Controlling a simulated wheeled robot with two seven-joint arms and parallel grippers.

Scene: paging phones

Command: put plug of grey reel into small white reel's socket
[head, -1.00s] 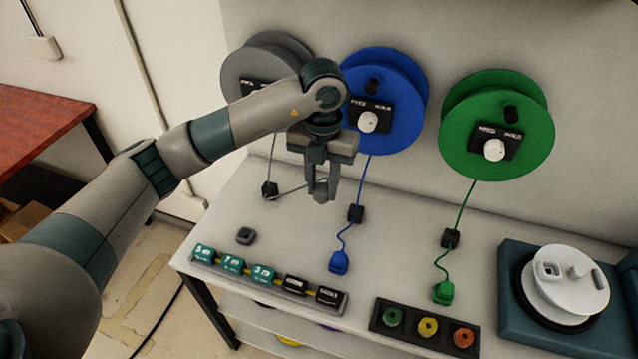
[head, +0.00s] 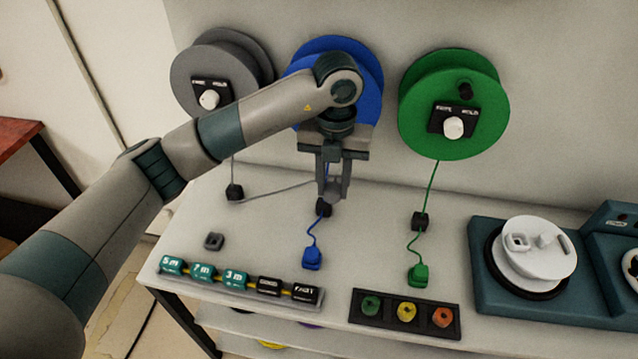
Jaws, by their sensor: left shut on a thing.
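The grey reel (head: 207,85) is mounted at the back left, and its grey cable (head: 275,194) runs through a dark guide block (head: 234,192) to my left gripper (head: 334,192). My left gripper is shut on the end of this cable, above the table near the blue cable. The grey plug is mostly hidden between the fingers. The small white reel (head: 541,265) sits on a teal base (head: 485,295) at the right. Its square socket (head: 518,242) faces up on the left part of its top. My right gripper is out of view.
A row of labelled blocks (head: 237,280) and a tray of coloured knobs (head: 360,318) line the front edge. Another teal unit (head: 605,225) stands far right.

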